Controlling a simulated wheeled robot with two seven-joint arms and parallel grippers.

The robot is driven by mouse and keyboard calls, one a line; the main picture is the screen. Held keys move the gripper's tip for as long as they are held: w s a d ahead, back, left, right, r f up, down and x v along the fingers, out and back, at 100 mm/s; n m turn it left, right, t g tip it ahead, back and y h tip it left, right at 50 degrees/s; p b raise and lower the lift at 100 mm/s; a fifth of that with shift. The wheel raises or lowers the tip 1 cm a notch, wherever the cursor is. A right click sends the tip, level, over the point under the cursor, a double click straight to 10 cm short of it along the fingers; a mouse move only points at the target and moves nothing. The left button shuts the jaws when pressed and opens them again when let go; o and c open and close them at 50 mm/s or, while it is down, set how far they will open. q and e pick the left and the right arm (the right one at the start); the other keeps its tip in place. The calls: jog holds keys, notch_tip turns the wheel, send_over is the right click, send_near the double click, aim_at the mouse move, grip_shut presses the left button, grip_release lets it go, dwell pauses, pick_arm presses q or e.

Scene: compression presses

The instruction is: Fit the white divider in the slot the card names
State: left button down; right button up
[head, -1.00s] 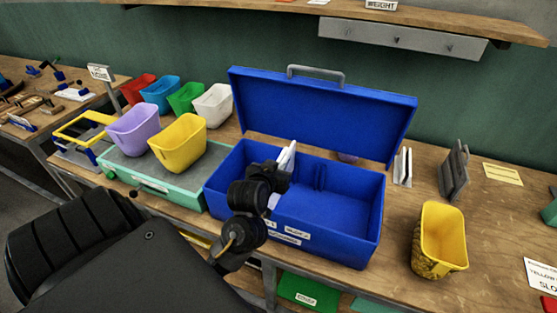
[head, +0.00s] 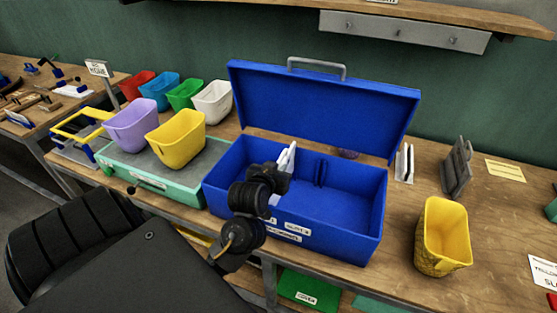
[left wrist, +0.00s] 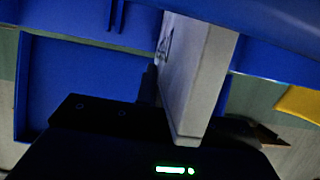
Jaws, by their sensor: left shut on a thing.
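The blue box (head: 365,225) stands open on the bench, its lid (head: 320,110) tilted up behind it. My left gripper (head: 278,174) is inside the left part of the box, shut on the white divider (head: 287,158). In the left wrist view the divider (left wrist: 198,75) is a pale upright slab with blue walls around it. Its lower edge is hidden in the head view, so I cannot tell whether it sits in a slot. Dark slot ribs (head: 320,172) show on the back wall. A white card (head: 544,272) lies at the right, its text cut off. My right gripper is out of view.
A yellow bin (head: 443,240) stands right of the box. White panels (head: 404,163) and a grey stand (head: 457,168) are behind it. Several coloured bins, including a purple one (head: 131,125), stand left. The box's right half is empty.

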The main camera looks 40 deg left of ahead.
pick_arm(q)
jog(key=shift+f+b, duration=1.7)
jog(key=shift+f, duration=0.55)
jog(key=c, duration=1.4)
grip_release()
jog(key=shift+c, duration=0.2)
jog(key=p+v, duration=0.2)
jog(key=v, duration=0.5)
jog(key=shift+s+d+r, duration=0.1)
jog(key=shift+s+r, duration=0.05)
jog(key=shift+r, duration=0.05)
jog(key=shift+r+p+v, duration=0.2)
jog(key=shift+p+v, duration=1)
jog(key=shift+s+p, duration=0.4)
jog(key=shift+s+d, duration=0.1)
